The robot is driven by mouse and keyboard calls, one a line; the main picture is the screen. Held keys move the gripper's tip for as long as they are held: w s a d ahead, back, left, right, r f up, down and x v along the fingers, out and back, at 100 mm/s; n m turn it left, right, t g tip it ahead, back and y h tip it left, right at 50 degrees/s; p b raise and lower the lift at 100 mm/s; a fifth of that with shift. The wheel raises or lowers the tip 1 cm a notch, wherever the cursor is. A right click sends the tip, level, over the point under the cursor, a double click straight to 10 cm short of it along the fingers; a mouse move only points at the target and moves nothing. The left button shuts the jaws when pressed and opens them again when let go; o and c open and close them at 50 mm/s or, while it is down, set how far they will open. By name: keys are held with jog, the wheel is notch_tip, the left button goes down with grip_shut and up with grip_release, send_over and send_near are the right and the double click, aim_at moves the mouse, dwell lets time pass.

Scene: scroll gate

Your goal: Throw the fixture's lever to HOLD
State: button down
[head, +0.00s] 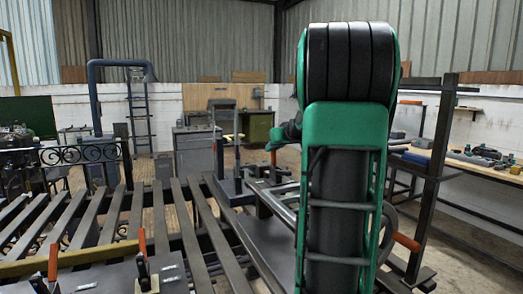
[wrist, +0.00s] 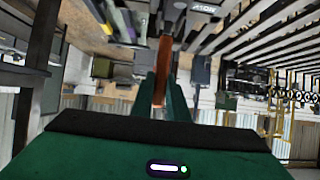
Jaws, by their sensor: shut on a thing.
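My gripper (wrist: 161,88) is shut on the orange lever handle (wrist: 164,58) in the wrist view, with a green finger on each side of it. The handle stretches away from the fingers toward the top of that view. A dark plate with pale lettering (wrist: 205,9) is beside it, too small and turned to read surely. In the head view my gripper (head: 274,146) shows left of my large green arm, and a bit of the orange handle (head: 273,158) shows below it. My arm hides part of the fixture (head: 258,184), and I cannot tell the lever's set position.
Slatted dark rails (head: 160,215) fill the left foreground. A dark upright post (head: 437,150) and a workbench (head: 480,165) are at right. Cabinets (head: 195,150) stand behind.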

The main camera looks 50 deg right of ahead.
jog(key=shift+a+f, duration=0.1)
jog(key=shift+f, duration=0.1)
jog(key=c, duration=1.7)
grip_release()
jog(key=shift+r, duration=0.1)
jog(key=shift+s, duration=0.15)
jog(key=shift+s+a+r, duration=0.1)
jog(key=shift+s+r, duration=0.1)
jog(key=shift+r, duration=0.05)
jog(key=v, duration=0.9)
jog(key=shift+s+a, duration=0.25)
jog(key=shift+s, duration=0.1)
jog(key=shift+c, duration=0.5)
